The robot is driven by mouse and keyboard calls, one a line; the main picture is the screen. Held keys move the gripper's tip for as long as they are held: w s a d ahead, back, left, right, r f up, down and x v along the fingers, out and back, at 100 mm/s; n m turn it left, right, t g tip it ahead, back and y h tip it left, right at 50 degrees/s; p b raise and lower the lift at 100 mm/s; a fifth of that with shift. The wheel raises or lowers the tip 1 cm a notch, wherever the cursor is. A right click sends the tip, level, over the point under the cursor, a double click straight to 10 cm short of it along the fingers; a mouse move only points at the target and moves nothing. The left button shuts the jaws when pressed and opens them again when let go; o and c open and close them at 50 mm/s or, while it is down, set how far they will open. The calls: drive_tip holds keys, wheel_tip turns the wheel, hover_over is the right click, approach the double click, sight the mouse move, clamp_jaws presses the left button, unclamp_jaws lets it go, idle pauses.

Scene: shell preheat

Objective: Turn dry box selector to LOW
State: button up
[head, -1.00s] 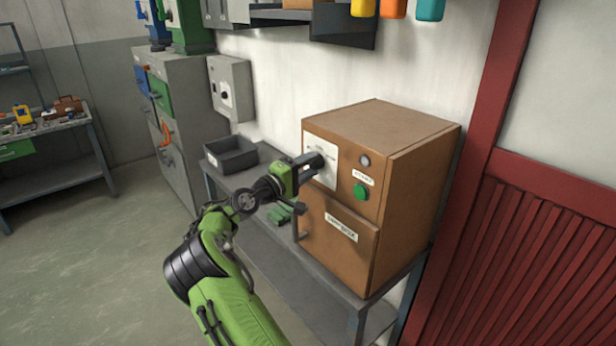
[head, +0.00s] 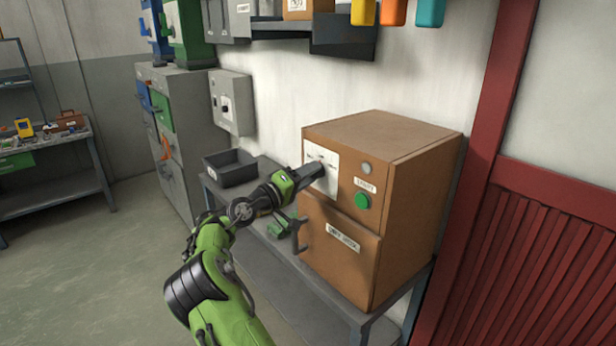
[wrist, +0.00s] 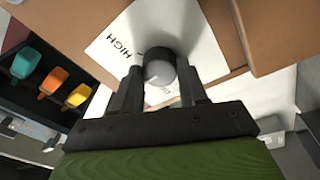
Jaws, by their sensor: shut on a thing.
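The dry box (head: 400,140) is a brown cabinet on a grey bench. Its selector is a dark round knob (wrist: 159,70) on a white label plate (head: 332,184) at the upper left of the front. In the wrist view the plate (wrist: 120,38) reads HIGH beside the knob; other lettering is hidden by the knob and fingers. My gripper (wrist: 160,85) is shut on the selector knob, one finger on each side. In the head view my gripper (head: 318,170) covers the knob, so its pointer direction cannot be told.
A green button (head: 362,201) and a grey round part (head: 366,168) sit right of the plate. Below is the box door (head: 338,250) with a handle (head: 298,237). A dark tray (head: 230,168) lies left on the bench. Coloured bins (head: 394,12) hang above.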

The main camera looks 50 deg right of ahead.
drive_tip(key=shift+f, duration=0.1)
drive_tip(key=o, duration=1.1)
drive_tip(key=shift+c, duration=0.2)
drive_tip(key=a+f, duration=0.1)
drive_tip(key=a, duration=1.4)
drive_tip(key=shift+w+a+f, duration=0.3)
drive_tip(key=shift+w+a, duration=0.05)
drive_tip(key=shift+w, duration=0.05)
